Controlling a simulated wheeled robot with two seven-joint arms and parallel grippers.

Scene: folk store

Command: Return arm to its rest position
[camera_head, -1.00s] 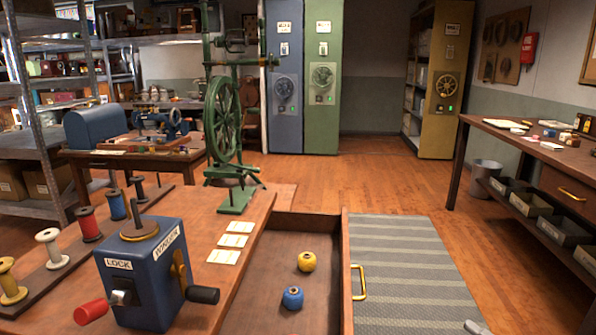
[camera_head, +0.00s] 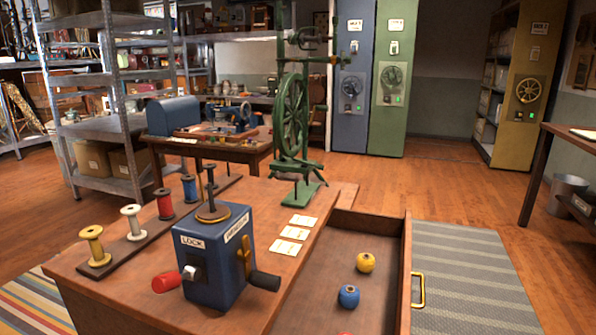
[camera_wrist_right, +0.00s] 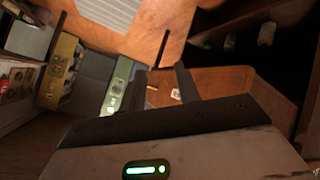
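My right gripper (camera_wrist_right: 161,82) shows only in the right wrist view. Its two dark fingers stand apart with nothing held between them. That view is tilted, with wooden furniture just beyond the fingers. Neither of my grippers shows in the head view, and my left gripper is in no view. The blue winder box (camera_head: 214,263), with a red knob and a black handle, stands on the wooden workbench (camera_head: 130,280). The open drawer (camera_head: 330,290) holds a yellow ball (camera_head: 366,262) and a blue ball (camera_head: 348,296). A red thing is partly cut off at the bottom edge.
A green spinning wheel (camera_head: 291,115) stands at the back of the workbench. Several spools line the rack (camera_head: 124,253) on the left. A striped grey mat (camera_head: 465,280) lies right of the drawer. Another table (camera_head: 570,145) is at far right. Open floor lies between.

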